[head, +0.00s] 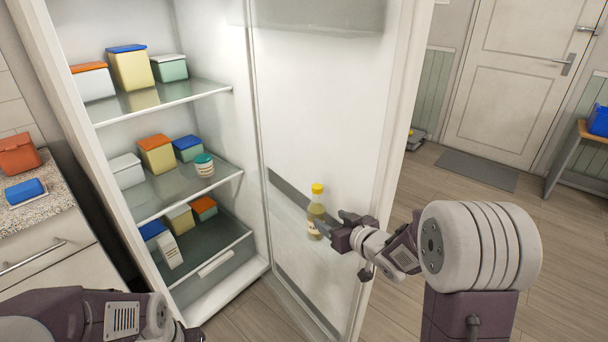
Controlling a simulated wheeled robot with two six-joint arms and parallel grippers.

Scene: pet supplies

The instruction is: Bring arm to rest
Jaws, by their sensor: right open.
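My right arm reaches in from the right, and its gripper (341,227) is open beside a yellow-capped bottle (316,214) in the lower shelf of the open fridge door (310,100). The fingertips are close to the bottle's right side; I cannot tell whether they touch it. The bottle stands upright. My left arm shows at the bottom left, but its gripper is out of the picture.
The fridge's glass shelves (178,194) hold several lidded boxes and a small jar (204,165). A counter (42,205) with an orange container (18,154) and a blue one (26,191) stands at left. Open floor (455,215) lies right of the door.

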